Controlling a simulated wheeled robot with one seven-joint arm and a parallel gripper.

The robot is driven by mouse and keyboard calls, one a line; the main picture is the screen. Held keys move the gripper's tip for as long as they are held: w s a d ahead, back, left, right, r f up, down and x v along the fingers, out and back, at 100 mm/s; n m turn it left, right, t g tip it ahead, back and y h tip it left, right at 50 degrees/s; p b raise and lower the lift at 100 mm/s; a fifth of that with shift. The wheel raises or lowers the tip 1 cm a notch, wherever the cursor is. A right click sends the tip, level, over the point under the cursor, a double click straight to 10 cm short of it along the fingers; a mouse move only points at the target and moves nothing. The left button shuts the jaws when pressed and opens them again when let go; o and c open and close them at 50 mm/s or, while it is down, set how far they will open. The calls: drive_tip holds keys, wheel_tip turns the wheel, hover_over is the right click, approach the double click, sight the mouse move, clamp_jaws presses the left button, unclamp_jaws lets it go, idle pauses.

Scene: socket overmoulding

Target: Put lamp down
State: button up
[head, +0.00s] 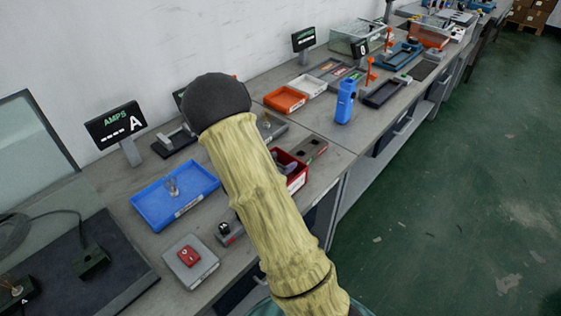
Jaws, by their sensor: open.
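A small clear lamp-like piece (172,187) stands in the blue tray (150,211) on the bench, left of my arm. A similar small piece (266,120) shows at a grey fixture behind my arm. Another (15,287) sits on a dark block at the lower left. All are too small to make out clearly. My arm, in a yellowish sleeve with a dark rounded joint, crosses the middle of the view. My gripper does not show, so I cannot tell what is at its fingers.
A red bin (298,182) is partly hidden behind my arm. A grey box with a red top (189,257) stands at the front. An AMPS A sign (116,126) stands behind. Orange (285,99) and white trays lie farther along. The green floor (470,200) at right is clear.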

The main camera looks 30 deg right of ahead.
drive_tip(key=shift+r, duration=0.2)
drive_tip(key=r+p+v, duration=0.1)
drive_tip(key=v, duration=1.1)
drive_tip(key=shift+w, duration=0.1)
drive_tip(key=s+a+r+n+t+y, duration=0.1)
drive_tip(key=s+a+r+n+y, duration=0.1)
drive_tip(key=a+n+y, duration=0.8)
drive_tip(key=s+d+n+g+y, duration=0.2)
drive_tip(key=s+g, duration=0.2)
drive_tip(key=s, duration=0.8)
drive_tip(key=shift+s+d+n+g, duration=0.3)
drive_tip(key=shift+s+d+n, duration=0.05)
drive_tip(key=shift+s+n, duration=0.05)
